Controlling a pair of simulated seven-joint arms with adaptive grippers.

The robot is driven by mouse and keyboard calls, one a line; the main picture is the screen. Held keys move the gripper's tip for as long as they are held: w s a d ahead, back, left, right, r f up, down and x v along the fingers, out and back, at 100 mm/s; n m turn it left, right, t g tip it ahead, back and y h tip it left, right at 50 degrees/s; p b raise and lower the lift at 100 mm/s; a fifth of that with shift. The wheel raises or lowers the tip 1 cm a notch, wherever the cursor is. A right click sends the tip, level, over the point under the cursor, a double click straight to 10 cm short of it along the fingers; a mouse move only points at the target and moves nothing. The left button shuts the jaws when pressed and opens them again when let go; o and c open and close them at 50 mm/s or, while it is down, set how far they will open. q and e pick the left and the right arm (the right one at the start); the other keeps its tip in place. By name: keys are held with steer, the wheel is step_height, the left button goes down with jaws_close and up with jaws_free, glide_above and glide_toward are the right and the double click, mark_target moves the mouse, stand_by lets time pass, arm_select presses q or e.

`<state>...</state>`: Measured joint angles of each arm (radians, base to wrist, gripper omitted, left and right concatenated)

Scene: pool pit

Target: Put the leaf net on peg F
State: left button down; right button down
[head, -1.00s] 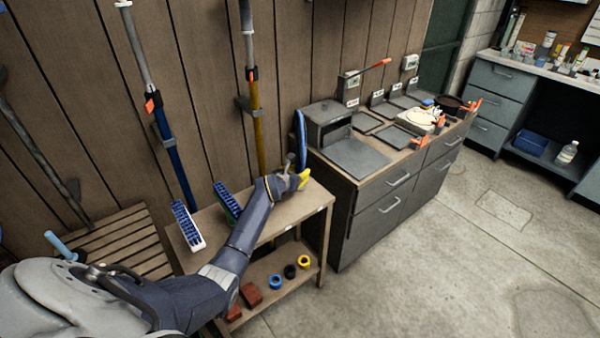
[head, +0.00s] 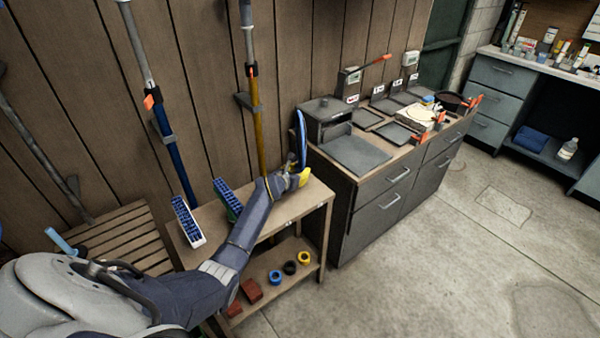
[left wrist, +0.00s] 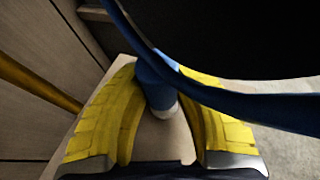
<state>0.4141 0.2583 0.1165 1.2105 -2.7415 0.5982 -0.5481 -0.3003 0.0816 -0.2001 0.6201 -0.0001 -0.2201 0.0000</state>
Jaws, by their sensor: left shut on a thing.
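The leaf net (head: 301,138) stands on edge above the right end of the wooden bench, its blue rim seen nearly edge-on in the head view. My left gripper (head: 304,178) has yellow fingers and is at the net's lower end. In the left wrist view, the gripper (left wrist: 160,100) is shut on the net's short blue handle, with the blue rim (left wrist: 235,104) and dark mesh beyond it. My right gripper is in neither view. I cannot make out which peg is F.
The wooden bench (head: 312,200) holds blue-bristled brushes (head: 187,222); tape rolls and red blocks lie on its lower shelf. Long poles (head: 257,110) stand against the plank wall. A grey cabinet (head: 385,205) with labelled plates on top is to the right. The floor at right is clear.

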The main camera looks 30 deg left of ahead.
arm_select(q)
steer(key=shift+f, duration=0.5)
steer(key=shift+f, duration=0.25)
steer(key=shift+f, duration=0.4)
stand_by(0.4)
steer(key=shift+c, duration=2.1)
jaws_free()
steer(key=shift+s, duration=0.1)
steer(key=shift+v, duration=5.4)
